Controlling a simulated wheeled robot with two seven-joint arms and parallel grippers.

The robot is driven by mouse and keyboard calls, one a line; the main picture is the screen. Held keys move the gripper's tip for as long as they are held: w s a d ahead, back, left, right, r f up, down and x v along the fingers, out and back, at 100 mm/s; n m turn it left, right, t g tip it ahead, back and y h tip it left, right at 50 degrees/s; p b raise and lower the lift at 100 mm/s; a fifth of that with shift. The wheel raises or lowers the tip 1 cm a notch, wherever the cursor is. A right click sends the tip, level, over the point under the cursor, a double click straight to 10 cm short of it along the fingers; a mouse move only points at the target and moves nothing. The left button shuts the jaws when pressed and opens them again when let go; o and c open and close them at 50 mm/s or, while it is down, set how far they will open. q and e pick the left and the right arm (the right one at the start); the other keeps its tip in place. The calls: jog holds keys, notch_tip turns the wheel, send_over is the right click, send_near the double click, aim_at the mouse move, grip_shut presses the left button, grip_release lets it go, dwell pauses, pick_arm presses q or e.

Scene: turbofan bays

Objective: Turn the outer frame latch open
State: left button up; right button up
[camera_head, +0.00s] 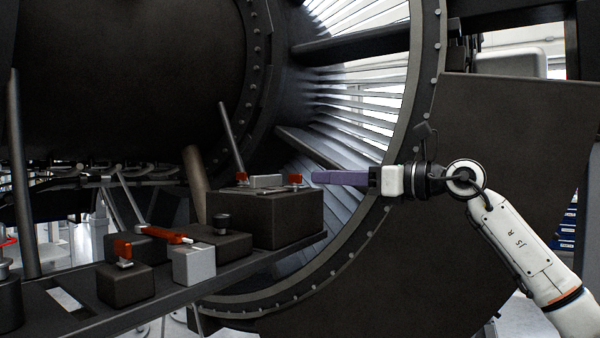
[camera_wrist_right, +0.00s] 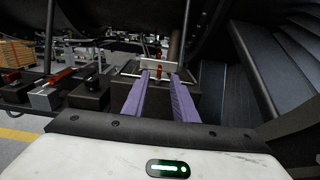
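A large dark box (camera_head: 266,220) stands at the right end of the shelf. On its top sit a silver plate (camera_head: 266,182) and two red latch pieces, one at the left (camera_head: 242,178) and one at the right (camera_head: 295,180). I cannot tell for certain which is the outer frame latch. My right gripper (camera_head: 315,178) reaches in from the right, its purple fingers just right of the right red piece. In the wrist view its fingers (camera_wrist_right: 160,76) are spread apart, with a red piece (camera_wrist_right: 158,68) and the silver plate (camera_wrist_right: 159,67) beyond or between their tips. Contact is unclear.
The shelf (camera_head: 250,262) also carries a small dark block with a red piece (camera_head: 123,249), a red bar (camera_head: 165,235), a white block (camera_head: 194,265) and a dark knob (camera_head: 221,223). The big ring frame (camera_head: 335,262) curves behind. A thin rod (camera_head: 231,135) rises behind the box.

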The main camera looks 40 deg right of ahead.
aim_at(293, 181)
jog(key=p+x, duration=0.1)
jog(key=x, duration=0.6)
jog(key=shift+s, duration=0.15)
jog(key=shift+f, duration=0.1)
grip_shut()
